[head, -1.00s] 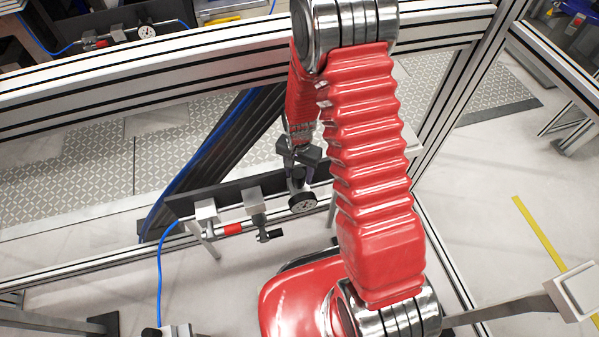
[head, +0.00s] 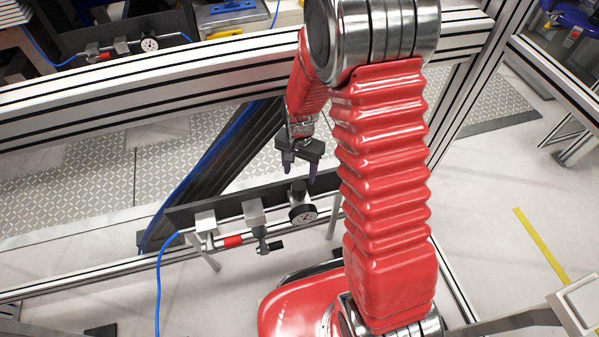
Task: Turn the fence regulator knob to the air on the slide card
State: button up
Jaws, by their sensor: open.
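The regulator's black knob (head: 299,190) stands upright above a round dial gauge (head: 303,215) on a dark mounting plate (head: 180,214) by the aluminium fence. My gripper (head: 301,172) points down just above and behind the knob in this view. Its two dark fingers are apart, with nothing seen between them. The fingers look clear of the knob, though the exact gap is hard to judge. The gauge's needle and figures are too small to read. I cannot make out a slide card.
An air line with a red sleeve (head: 232,241), a valve with a black handle (head: 270,247) and a blue hose (head: 158,270) lie left of the gauge. A fence rail (head: 130,85) crosses behind. A similar gauge (head: 150,44) sits beyond it.

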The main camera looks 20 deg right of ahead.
aim_at(299, 185)
jog(key=shift+f, duration=0.15)
jog(key=shift+s+n, duration=0.1)
jog(key=shift+n, duration=0.3)
jog(key=n, duration=0.4)
jog(key=shift+a+f+n, duration=0.1)
jog(key=shift+f+n, duration=0.15)
jog(key=shift+n, duration=0.15)
jog(key=n, duration=0.7)
jog(key=shift+f, duration=0.2)
jog(key=shift+f, duration=3.6)
jog(key=shift+c, duration=0.6)
jog(key=c, duration=0.9)
